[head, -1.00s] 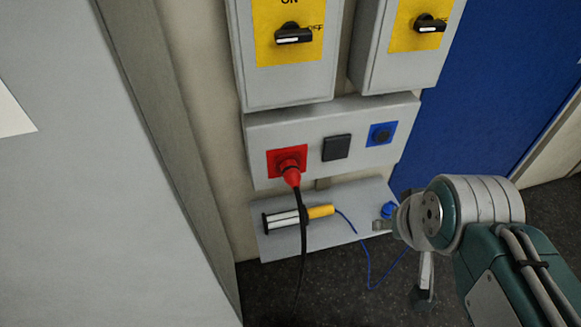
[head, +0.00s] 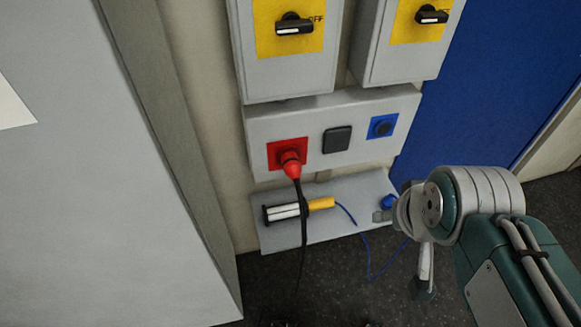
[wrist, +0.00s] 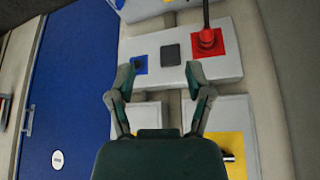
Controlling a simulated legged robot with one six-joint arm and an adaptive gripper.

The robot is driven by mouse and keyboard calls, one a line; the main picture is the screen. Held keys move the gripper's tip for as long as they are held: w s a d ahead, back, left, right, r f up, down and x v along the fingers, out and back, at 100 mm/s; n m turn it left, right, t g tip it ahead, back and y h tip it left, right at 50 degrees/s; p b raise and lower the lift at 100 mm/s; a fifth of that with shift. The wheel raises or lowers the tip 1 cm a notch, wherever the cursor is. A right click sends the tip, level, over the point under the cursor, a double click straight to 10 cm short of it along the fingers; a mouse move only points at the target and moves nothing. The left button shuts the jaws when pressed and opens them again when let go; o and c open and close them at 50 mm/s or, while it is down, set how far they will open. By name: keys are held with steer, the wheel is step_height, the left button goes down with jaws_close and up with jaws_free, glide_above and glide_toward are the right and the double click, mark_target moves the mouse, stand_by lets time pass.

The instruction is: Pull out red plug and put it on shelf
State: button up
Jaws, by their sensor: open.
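The red plug (head: 291,166) sits in the red socket plate on the left of the grey socket panel (head: 355,106), with a black cable hanging down from it. In the wrist view the red plug (wrist: 207,38) is at the upper right. The grey shelf (head: 345,228) is below the panel. My gripper is at the right end of the shelf in the head view, partly hidden by my arm. In the wrist view my gripper (wrist: 159,78) is open and empty, its fingers apart, pointing at the panel. The plug is to the right of its fingers there.
A black and white handle with a yellow end (head: 298,208) lies on the shelf's left half. A blue plug (head: 388,202) with a blue cable is at its right end, near my gripper. Switch boxes hang above; a grey cabinet (head: 90,200) stands at left.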

steer(key=o, duration=0.5)
steer(key=shift+w, duration=0.15)
steer(key=n+t+y, duration=0.2)
steer(key=t+y, duration=0.1)
steer(key=t, duration=0.6)
glide_above(296, 180)
steer(key=d, duration=0.4)
step_height(296, 180, down, 19)
steer(key=a+f, duration=0.1)
steer(key=f, duration=0.2)
steer(key=s+a+f+t+y, duration=0.1)
steer(key=f, duration=0.2)
steer(key=a+f+n+t, duration=0.1)
steer(key=f, duration=0.2)
steer(key=shift+s+a+f+y, duration=0.1)
steer(key=shift+s+a+y, duration=0.1)
steer(key=shift+y, duration=0.2)
steer(key=shift+s+f+t, duration=0.2)
steer(key=shift+f+t, duration=0.05)
steer(key=shift+t, duration=0.15)
